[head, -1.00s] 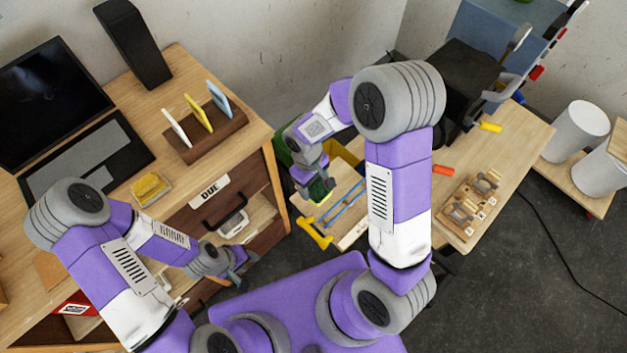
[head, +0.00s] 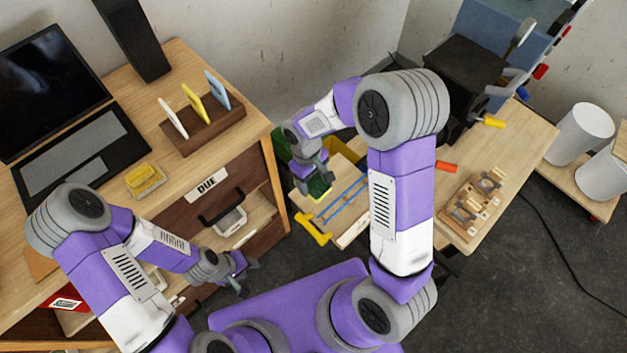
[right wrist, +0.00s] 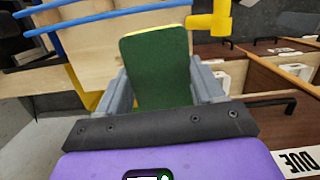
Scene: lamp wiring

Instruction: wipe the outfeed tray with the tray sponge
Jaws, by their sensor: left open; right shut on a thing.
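The tray sponge, green on one face with a yellow edge, is held in my right gripper (head: 312,178). The sponge (head: 319,188) shows in the head view over the far left part of the outfeed tray. The pale wooden outfeed tray (head: 345,232) has blue rails and a yellow handle. In the right wrist view the sponge (right wrist: 157,68) stands between the grey fingers, its green face to the camera, with the tray wood (right wrist: 130,35) behind. I cannot tell whether the sponge touches the tray. My left gripper (head: 240,275) is open and empty by the drawers.
A desk at left carries a laptop (head: 70,150), a yellow sponge in a dish (head: 146,180) and a wooden rack (head: 205,130) of coloured cards. An open drawer sits below the DUE label (head: 206,186). A bench with a wooden fixture (head: 475,205) stands right of my right arm.

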